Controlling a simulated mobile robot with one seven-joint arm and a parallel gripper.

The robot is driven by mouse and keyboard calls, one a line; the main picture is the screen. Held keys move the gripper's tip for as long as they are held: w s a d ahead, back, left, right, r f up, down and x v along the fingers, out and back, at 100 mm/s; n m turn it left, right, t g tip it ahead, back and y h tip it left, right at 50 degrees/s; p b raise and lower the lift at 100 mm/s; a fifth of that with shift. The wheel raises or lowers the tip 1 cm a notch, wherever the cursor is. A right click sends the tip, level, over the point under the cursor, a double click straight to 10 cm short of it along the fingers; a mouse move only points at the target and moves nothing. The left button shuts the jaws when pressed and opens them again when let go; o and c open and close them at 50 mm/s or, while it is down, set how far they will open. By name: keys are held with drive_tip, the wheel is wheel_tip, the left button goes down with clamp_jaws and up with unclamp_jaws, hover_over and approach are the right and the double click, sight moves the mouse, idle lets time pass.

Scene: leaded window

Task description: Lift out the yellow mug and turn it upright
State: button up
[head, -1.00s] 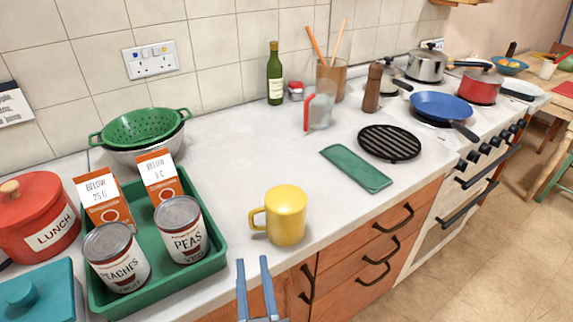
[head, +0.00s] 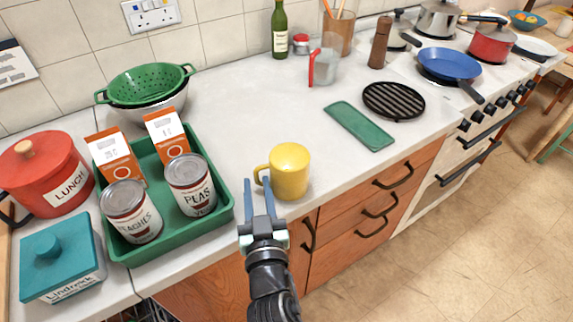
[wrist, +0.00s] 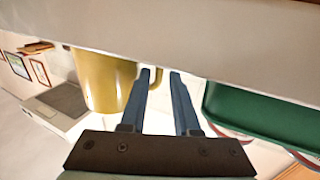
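The yellow mug (head: 291,172) stands on the worktop near its front edge, to the right of the green tray. Its top looks like a closed yellow disc, so it appears upside down, with its handle on the left. My gripper (head: 258,188) is open and empty at the counter's front edge, its fingertips just in front of the handle. In the wrist view the mug (wrist: 97,85) is left of my gripper (wrist: 160,74), its handle side close to the left finger. I cannot tell whether they touch.
The green tray (head: 222,208) with cans and cartons is close on the left. Behind it is a green colander (head: 148,84). A green flat mat (head: 360,125) and black round grill (head: 394,100) lie to the right. The worktop behind the mug is clear.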

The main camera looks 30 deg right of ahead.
sight(256, 179)
drive_tip(key=shift+x, duration=1.75)
clamp_jaws()
